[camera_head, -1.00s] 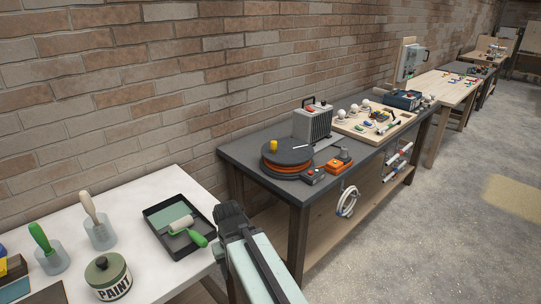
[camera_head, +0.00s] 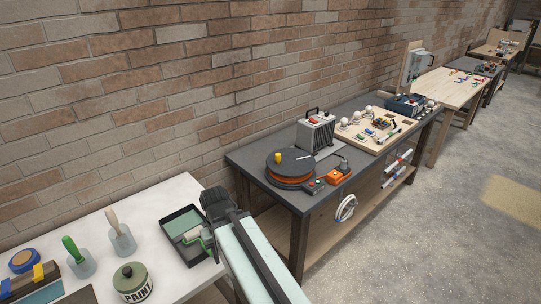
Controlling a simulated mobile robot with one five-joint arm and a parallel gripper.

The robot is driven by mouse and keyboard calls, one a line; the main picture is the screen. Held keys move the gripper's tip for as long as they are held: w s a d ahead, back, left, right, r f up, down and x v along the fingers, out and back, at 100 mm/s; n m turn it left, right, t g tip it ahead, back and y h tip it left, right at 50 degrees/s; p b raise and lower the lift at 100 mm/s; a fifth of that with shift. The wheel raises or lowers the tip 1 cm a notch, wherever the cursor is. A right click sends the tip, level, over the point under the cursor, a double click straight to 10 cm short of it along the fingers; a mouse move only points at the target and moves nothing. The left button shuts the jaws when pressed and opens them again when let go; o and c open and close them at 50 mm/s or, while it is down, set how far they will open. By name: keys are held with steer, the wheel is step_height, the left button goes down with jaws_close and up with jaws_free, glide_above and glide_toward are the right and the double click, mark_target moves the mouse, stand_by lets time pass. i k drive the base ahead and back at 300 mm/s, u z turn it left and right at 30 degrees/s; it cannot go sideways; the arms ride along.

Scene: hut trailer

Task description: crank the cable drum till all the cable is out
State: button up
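The cable drum (camera_head: 290,167) lies flat on the dark workbench, a grey disc with a yellow crank knob (camera_head: 278,157) on its top. Orange cable (camera_head: 289,179) shows wound under the disc. My gripper (camera_head: 217,204) is the dark end of my pale arm, over the right edge of the paint tray's white table. It is well short of the drum, to its lower left in the picture, and touches nothing that I can see. Its fingers are seen from behind, so I cannot tell whether they are open or shut.
An orange box (camera_head: 339,175) and a small box with buttons (camera_head: 317,186) sit right of the drum. A grey heater (camera_head: 316,132) stands behind it. The paint tray (camera_head: 176,220) is beside my gripper. The concrete floor (camera_head: 420,240) at right is clear.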

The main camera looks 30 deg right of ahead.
mark_target(289, 167)
steer(key=u, duration=2.7)
steer(key=k, duration=0.9)
steer(key=z, duration=1.75)
steer(key=i, duration=1)
steer(key=u, duration=0.05)
